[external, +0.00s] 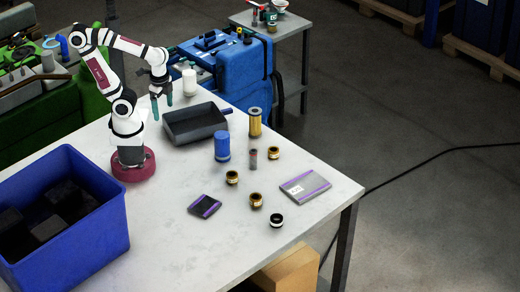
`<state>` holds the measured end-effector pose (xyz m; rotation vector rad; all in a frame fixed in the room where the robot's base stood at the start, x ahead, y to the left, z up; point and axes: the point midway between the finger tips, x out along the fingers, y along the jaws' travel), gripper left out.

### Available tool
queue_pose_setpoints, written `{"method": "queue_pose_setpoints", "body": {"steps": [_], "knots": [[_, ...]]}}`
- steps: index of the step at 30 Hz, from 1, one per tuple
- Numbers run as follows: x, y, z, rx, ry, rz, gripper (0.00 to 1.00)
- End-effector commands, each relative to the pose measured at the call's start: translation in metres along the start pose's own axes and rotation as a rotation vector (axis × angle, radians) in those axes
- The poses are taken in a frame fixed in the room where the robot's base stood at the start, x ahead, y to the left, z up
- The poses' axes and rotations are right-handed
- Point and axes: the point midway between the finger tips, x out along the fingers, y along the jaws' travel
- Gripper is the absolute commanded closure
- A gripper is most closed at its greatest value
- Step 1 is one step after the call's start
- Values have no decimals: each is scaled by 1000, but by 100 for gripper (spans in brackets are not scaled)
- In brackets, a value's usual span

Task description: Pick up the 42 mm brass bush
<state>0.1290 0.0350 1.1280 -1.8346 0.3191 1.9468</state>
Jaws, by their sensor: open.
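Several small brass-coloured rings stand on the white table. One brass bush (232,177) is left of centre, a second brass bush (256,200) is nearer the front, and a third brass bush (273,153) is farther back on the right. They look alike with dark centres, and I cannot tell which is the 42 mm one. My gripper (162,110) points down with its teal fingers apart and empty. It is at the back left, beside the grey tray, well away from all three bushes.
A grey tray (168,138) lies between my gripper and the bushes. A blue canister (222,147), a yellow filter (255,123) and a slim grey cylinder (253,160) stand upright nearby. A black-and-white ring (276,221), a dark flat box (204,210) and a grey flat box (306,191) lie in front.

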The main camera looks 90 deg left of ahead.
Motion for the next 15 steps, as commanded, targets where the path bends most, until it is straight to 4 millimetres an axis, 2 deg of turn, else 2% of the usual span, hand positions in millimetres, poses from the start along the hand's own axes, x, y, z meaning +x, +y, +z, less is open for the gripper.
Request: {"method": "queue_pose_setpoints", "body": {"steps": [2, 5, 6, 7, 8, 9, 11, 12, 14, 15], "knots": [[1, -12, -10, -13, 15, -33, 13], [4, -64, -61, -41, 110, -181, 13], [6, -93, -94, -30, 182, -257, 13], [8, -113, -123, -9, 249, -310, 13], [10, -130, -153, 25, 322, -351, 13], [15, -145, -193, 84, 425, -383, 13], [25, -150, -251, 195, 586, -378, 13], [36, -143, -285, 275, 693, -334, 13], [54, -118, -324, 386, 843, -216, 13], [66, -96, -341, 449, 929, -110, 13]]}}
